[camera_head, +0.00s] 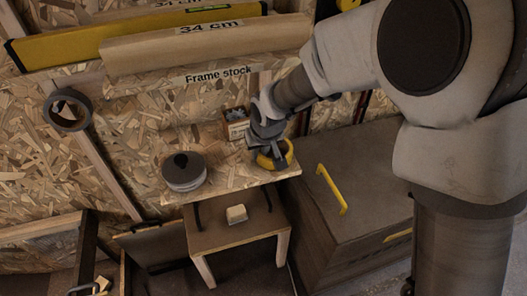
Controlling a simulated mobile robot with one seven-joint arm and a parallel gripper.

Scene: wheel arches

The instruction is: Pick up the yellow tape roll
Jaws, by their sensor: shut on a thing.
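The yellow tape roll (286,160) is at the right end of a small wooden shelf, near its front edge. My gripper (277,161) points down over the roll and is shut on it. The fingers hide part of the roll. I cannot tell whether the roll touches the shelf or is slightly above it.
A dark round container (184,172) stands on the shelf (228,182) to the left. A small labelled box (236,124) stands behind the gripper. A dark cabinet (345,190) with yellow handles is at right. A stool (230,233) with a pale block (236,214) is below.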

